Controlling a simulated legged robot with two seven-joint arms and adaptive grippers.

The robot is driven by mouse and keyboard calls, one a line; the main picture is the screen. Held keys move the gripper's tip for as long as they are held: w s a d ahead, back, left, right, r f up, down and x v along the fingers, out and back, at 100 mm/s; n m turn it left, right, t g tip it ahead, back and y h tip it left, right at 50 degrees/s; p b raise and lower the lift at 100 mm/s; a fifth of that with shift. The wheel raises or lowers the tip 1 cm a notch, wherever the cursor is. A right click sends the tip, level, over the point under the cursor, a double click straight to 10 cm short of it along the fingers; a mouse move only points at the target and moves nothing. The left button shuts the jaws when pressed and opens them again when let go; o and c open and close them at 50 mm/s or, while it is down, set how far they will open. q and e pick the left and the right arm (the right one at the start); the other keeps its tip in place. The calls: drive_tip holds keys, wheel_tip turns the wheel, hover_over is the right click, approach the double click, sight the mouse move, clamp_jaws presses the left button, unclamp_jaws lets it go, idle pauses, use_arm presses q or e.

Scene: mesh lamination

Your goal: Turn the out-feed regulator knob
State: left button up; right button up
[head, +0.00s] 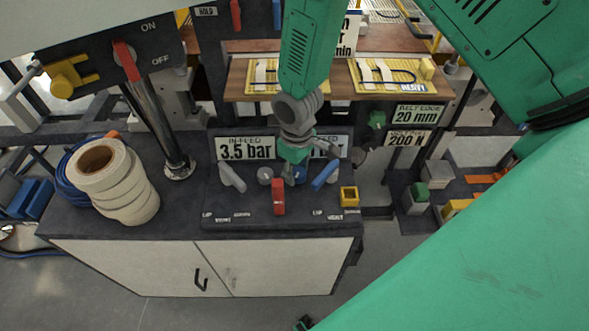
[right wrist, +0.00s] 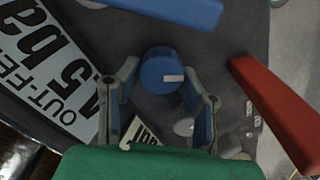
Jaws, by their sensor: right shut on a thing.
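The out-feed regulator knob is a round blue knob (right wrist: 160,72) with a pale mark on its face, between my right gripper's fingers in the right wrist view. In the head view my right gripper (head: 297,172) reaches down over the console and mostly hides the knob. The right gripper (right wrist: 159,88) is shut on the knob, one finger on each side. The out-feed label (right wrist: 45,75) is beside it and partly cut off in the wrist view. My left gripper is not in view.
A red lever (head: 278,196) and a blue lever (head: 325,175) stand close to the knob. A grey lever (head: 232,178) is by the in-feed sign (head: 243,148). White tape rolls (head: 128,192) stand at the console's left end. A yellow block (head: 349,196) sits at right.

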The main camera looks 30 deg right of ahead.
sight(298, 172)
drive_tip(key=shift+s+d+f, duration=0.1)
drive_tip(key=shift+s, duration=0.1)
drive_tip(key=o, duration=1.1)
drive_tip(key=shift+o, duration=0.2)
drive_tip(key=shift+w+r, duration=0.2)
drive_tip(key=shift+r, duration=0.35)
wheel_tip(298, 172, up, 11)
drive_tip(key=shift+s, duration=0.15)
drive_tip(key=shift+f, duration=0.1)
